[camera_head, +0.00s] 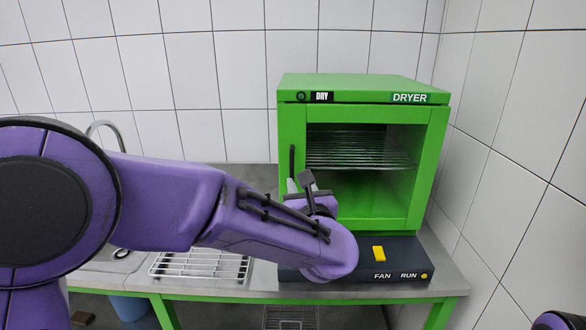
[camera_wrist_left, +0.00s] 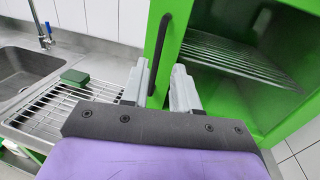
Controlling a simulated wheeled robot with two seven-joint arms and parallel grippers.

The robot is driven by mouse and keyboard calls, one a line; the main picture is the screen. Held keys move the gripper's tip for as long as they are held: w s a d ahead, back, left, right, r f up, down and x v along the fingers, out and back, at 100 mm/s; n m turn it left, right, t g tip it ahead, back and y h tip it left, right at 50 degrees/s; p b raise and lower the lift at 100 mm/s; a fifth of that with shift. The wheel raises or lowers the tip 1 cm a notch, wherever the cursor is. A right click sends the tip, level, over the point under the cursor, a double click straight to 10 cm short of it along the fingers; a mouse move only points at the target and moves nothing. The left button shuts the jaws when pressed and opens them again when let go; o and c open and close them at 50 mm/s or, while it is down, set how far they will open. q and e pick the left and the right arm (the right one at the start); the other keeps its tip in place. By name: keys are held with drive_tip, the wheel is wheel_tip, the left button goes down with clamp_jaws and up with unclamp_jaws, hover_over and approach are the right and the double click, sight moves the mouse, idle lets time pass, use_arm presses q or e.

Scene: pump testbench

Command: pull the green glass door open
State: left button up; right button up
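The green glass door (camera_head: 368,175) is on the front of the green dryer and appears shut; wire racks show through its glass. Its black vertical handle (camera_head: 292,160) is on the door's left side. The handle (camera_wrist_left: 161,45) also shows in the left wrist view. My left gripper (camera_head: 297,184) is at the handle's lower part, and my forearm hides the door's lower left corner. In the left wrist view my left gripper (camera_wrist_left: 159,68) is open, with one finger on each side of the handle and gaps visible beside it. My right gripper is out of view.
The dryer stands on a dark base with a yellow switch (camera_head: 378,253) on a steel counter (camera_head: 445,272). A wire drying rack (camera_head: 200,266) and a sink (camera_wrist_left: 30,70) are to the left. A green block (camera_wrist_left: 75,77) lies by the rack. A tiled wall (camera_head: 510,150) is close on the right.

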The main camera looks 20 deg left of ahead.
sight(292, 170)
use_arm(q)
drive_tip(key=p+x, duration=0.3)
drive_tip(key=x, duration=0.6)
drive_tip(key=shift+f+p, duration=0.1)
drive_tip(key=shift+p, duration=0.25)
drive_tip(key=shift+w+a+f, duration=0.1)
drive_tip(key=shift+w+a, duration=0.15)
drive_tip(key=shift+w, duration=0.2)
drive_tip(key=shift+a, duration=0.1)
clamp_jaws()
